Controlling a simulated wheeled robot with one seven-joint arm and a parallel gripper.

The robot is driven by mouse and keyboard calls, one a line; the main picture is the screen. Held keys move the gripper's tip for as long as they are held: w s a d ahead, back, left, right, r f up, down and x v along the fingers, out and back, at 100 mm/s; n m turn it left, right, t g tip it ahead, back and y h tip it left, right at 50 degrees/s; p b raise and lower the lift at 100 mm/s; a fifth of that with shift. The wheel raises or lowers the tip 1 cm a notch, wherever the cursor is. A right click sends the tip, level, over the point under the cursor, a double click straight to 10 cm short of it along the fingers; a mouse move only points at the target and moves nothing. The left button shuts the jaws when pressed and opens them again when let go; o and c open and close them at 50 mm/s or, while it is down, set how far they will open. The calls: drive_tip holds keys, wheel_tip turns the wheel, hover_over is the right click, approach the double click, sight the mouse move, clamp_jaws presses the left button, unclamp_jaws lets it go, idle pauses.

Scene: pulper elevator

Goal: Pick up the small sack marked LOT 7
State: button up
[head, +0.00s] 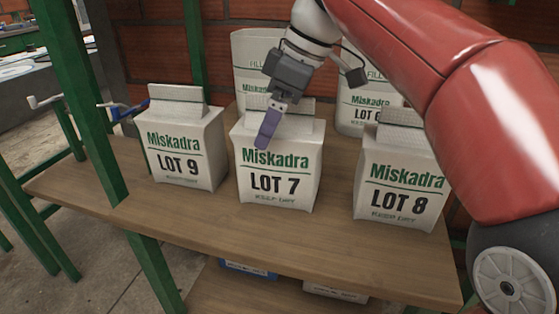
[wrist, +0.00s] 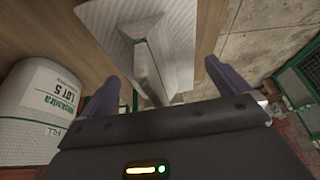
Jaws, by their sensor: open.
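The small white sack marked LOT 7 (head: 275,178) stands upright on the wooden shelf, between two like sacks, in the head view. My gripper (head: 270,125) is at the top of this sack, with a purple finger in front of its folded top. In the wrist view my gripper (wrist: 160,72) is open, with one purple finger on each side of a pale sack's raised top fold (wrist: 146,68). The fold lies in the gap between the fingers. I cannot tell whether either finger touches it. That sack's label is hidden in the wrist view.
Sack LOT 9 (head: 184,145) stands left and sack LOT 8 (head: 400,185) right on the shelf (head: 215,232). Larger sacks (head: 258,55) stand behind; one marked LOT 5 (wrist: 45,100) shows in the wrist view. A green post (head: 90,110) rises at left. The shelf front is clear.

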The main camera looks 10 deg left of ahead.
idle(0.3)
drive_tip(key=c, duration=1.9)
drive_tip(key=shift+c, duration=0.8)
drive_tip(key=shift+r, duration=0.1)
